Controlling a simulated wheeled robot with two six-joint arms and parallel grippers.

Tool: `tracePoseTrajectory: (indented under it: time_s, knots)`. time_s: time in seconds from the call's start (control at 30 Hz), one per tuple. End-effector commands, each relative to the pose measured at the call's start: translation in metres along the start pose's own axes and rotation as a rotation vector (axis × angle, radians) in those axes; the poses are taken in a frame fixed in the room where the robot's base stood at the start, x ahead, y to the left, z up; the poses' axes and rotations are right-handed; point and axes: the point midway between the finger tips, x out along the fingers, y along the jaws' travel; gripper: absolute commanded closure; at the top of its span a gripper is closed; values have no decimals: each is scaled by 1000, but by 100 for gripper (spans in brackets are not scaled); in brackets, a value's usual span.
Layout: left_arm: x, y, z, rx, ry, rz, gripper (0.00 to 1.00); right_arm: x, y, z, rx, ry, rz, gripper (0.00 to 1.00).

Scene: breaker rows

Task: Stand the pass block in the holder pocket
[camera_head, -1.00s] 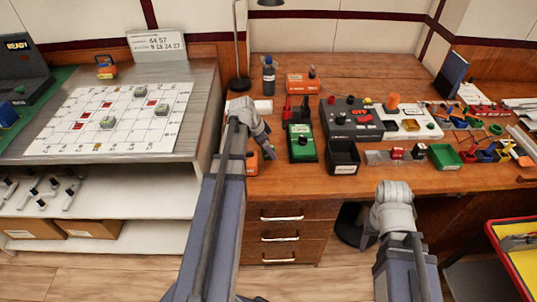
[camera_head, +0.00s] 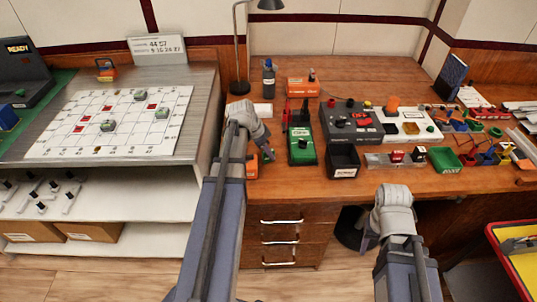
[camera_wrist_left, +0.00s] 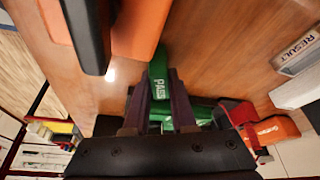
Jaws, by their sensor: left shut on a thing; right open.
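The green pass block (camera_wrist_left: 158,78), lettered PASS, is between the fingers of my left gripper (camera_wrist_left: 160,92) in the left wrist view. That gripper is shut on it. In the head view my left gripper (camera_head: 267,153) is over the desk, left of the green meter; the block cannot be made out there. A piece labelled RESULT (camera_wrist_left: 296,50) shows at the right of the left wrist view; a pale block (camera_head: 263,108) lies behind the gripper in the head view. I cannot make out a holder pocket. My right gripper (camera_head: 368,243) is open and empty, low before the desk front.
The green meter (camera_head: 302,146) stands close right of my left gripper. An orange item (camera_head: 252,165) is close by on its left. A black bin (camera_head: 343,162) and a dark panel (camera_head: 350,120) are farther right. A bottle (camera_head: 268,78) and orange box (camera_head: 303,87) stand behind.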

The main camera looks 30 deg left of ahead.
Motion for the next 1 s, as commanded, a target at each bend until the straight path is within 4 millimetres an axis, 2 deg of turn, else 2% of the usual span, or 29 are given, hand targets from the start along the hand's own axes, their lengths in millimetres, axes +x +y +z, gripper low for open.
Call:
tracePoseTrajectory:
  time_s: [0.27, 0.8, 1.0]
  knots:
    - [-15, 0, -6, 0, 0, 0, 100, -16, 2, 1, 0, 0, 0, 50]
    - [-87, 0, -36, 0, 0, 0, 100, -93, 9, 6, 1, 0, 0, 50]
    - [-94, 0, -39, 0, 0, 0, 100, -101, 10, 6, 1, 0, 0, 50]
